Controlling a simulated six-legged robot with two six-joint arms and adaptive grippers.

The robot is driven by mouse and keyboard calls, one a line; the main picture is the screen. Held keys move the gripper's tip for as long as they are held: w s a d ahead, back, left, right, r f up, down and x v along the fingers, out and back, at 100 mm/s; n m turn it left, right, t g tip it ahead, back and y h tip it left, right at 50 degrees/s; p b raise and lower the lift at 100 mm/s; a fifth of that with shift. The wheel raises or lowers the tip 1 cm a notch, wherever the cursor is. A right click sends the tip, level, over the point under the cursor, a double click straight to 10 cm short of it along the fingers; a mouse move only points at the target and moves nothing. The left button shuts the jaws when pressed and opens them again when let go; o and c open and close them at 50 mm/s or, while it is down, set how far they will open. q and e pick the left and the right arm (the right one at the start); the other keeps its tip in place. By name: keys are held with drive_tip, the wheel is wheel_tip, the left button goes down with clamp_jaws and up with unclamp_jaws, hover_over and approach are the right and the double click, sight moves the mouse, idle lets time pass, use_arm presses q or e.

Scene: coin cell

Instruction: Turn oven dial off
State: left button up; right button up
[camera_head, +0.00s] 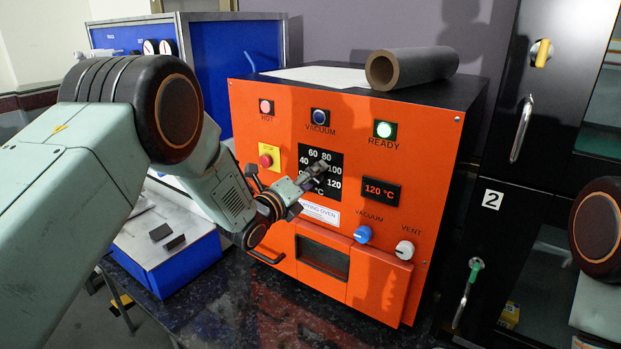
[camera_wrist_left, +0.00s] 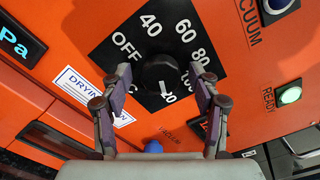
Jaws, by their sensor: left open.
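The orange drying oven (camera_head: 390,270) carries a black dial plate (camera_head: 333,185) marked OFF, 40, 60, 80, 100 and 120. In the left wrist view the round black oven dial (camera_wrist_left: 158,72) sits in the middle of this plate, its white mark towards the 120 label. My left gripper (camera_head: 285,175) is in front of the plate and partly hides it in the head view. In the left wrist view my left gripper (camera_wrist_left: 161,76) is open, its fingers on either side of the dial with visible gaps. Contact is not apparent. My right gripper is out of view.
A display (camera_head: 380,190) reads 120 °C. The emergency button (camera_head: 267,159) is left of the dial plate; the blue vacuum knob (camera_head: 363,234) and white vent knob (camera_head: 404,250) are below right. A grey tube (camera_head: 425,65) lies on the oven.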

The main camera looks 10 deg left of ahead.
use_arm(q)
drive_tip(key=shift+w+f, duration=0.1)
drive_tip(key=shift+c, duration=1.2)
drive_tip(key=shift+s+r, duration=0.2)
drive_tip(key=shift+s, duration=0.05)
drive_tip(key=c, duration=0.9)
drive_tip(key=shift+c, duration=0.2)
